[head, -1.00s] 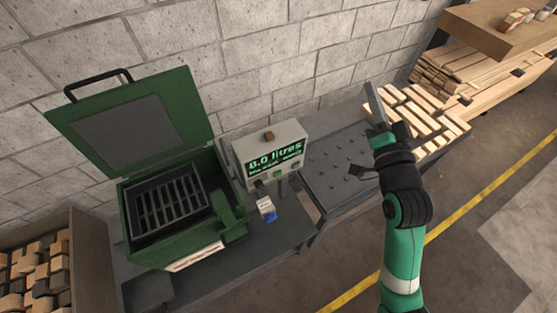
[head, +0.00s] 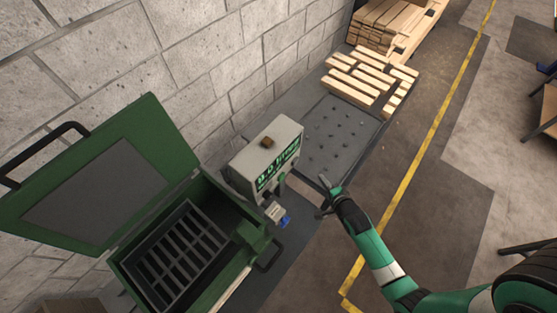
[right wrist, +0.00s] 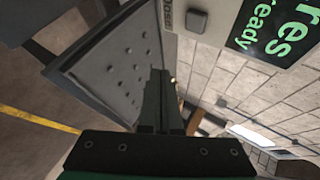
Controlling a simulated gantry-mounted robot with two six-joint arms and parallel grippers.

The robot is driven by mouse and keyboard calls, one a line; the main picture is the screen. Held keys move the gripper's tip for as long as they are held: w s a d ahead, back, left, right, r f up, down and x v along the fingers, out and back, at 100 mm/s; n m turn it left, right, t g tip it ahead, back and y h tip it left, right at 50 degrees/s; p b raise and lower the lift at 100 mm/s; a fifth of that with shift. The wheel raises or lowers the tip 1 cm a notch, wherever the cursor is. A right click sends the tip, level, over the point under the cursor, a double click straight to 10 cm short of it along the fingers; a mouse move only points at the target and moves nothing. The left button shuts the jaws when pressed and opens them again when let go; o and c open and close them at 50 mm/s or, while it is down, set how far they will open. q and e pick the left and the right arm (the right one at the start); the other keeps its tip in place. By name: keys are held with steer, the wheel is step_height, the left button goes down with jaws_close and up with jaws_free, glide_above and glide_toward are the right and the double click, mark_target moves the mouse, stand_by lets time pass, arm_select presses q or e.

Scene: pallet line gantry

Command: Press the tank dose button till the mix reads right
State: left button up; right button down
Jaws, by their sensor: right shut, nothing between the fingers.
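The grey control box (head: 240,172) stands beside the green tank (head: 122,250); its lit green display (head: 278,168) reads litres, with the number too blurred to be sure of. In the right wrist view the display (right wrist: 275,30) shows the ends "res" and "ready". A grey square button (right wrist: 197,21) sits below it, by a sideways label that seems to read DOSE. My right gripper (head: 324,182) is shut and empty, just right of the box's front and apart from it. Its closed fingers (right wrist: 160,88) point towards the box in the wrist view. My left gripper is out of view.
A grey studded bench top (head: 335,135) lies behind the gripper, with wooden slats (head: 355,85) at its far end. A white tag with a blue part (head: 285,222) hangs below the box. The tank lid (head: 100,180) stands open. The block wall (head: 190,60) is behind.

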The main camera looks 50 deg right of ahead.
mark_target(295, 162)
steer(key=shift+s+a+f, duration=0.25)
steer(key=shift+s+f, duration=0.05)
steer(key=shift+f, duration=0.25)
steer(key=w+b, duration=0.4)
steer(key=w, duration=0.5)
steer(key=shift+b, duration=0.4)
steer(key=shift+d, duration=0.1)
stand_by(1.4)
